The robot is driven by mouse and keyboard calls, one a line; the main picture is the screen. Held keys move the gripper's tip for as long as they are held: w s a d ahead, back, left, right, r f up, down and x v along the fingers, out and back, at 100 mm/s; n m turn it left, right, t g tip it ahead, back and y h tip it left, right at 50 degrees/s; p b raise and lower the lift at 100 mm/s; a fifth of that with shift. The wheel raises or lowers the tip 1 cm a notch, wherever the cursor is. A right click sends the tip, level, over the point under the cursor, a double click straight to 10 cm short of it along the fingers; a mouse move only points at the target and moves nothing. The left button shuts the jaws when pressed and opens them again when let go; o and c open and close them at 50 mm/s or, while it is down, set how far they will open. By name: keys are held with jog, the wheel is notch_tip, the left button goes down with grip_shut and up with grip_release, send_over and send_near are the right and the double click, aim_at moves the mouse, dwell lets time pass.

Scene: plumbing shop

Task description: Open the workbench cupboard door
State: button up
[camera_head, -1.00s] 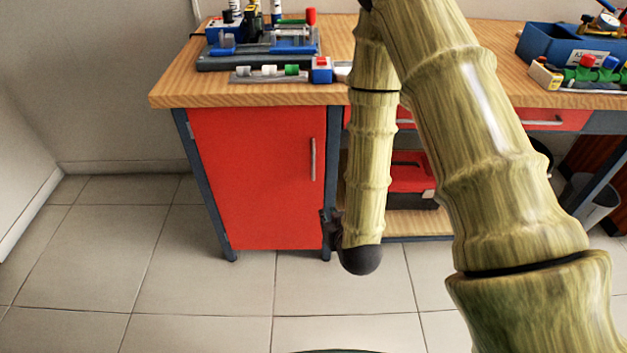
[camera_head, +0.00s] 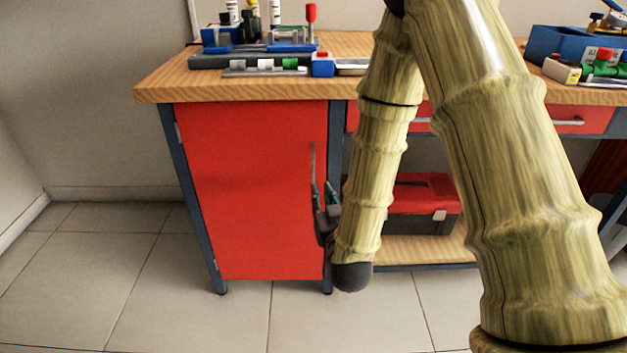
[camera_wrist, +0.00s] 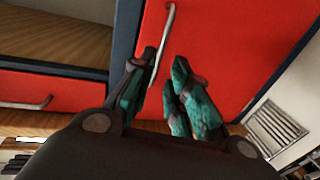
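The cupboard door (camera_head: 250,190) is a red panel at the left of the workbench, and it is shut. Its grey vertical handle (camera_head: 314,165) is near the door's right edge; the handle also shows in the wrist view (camera_wrist: 168,28). My gripper (camera_head: 325,190) is at the lower part of the handle. In the wrist view my gripper (camera_wrist: 163,64) is open, with the handle's lower end between its two fingers, closer to the left finger. I cannot tell whether a finger touches the handle. My arm hides part of the bench right of the door.
The wooden benchtop (camera_head: 160,85) holds tools and fittings, with a blue bin (camera_head: 563,48) at right. A red toolbox (camera_head: 425,193) sits on the open shelf beside the cupboard. A red drawer (camera_head: 588,120) is farther right. The tiled floor (camera_head: 150,310) before the door is clear.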

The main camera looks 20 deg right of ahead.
aim_at(314, 174)
jog(key=w, duration=0.3)
jog(key=w+b, duration=0.1)
jog(key=w, duration=0.3)
jog(key=w+d+b, duration=0.1)
jog(key=w, duration=0.2)
jog(key=shift+w, duration=0.2)
jog(key=shift+c, duration=0.2)
jog(key=shift+a, duration=0.1)
grip_shut()
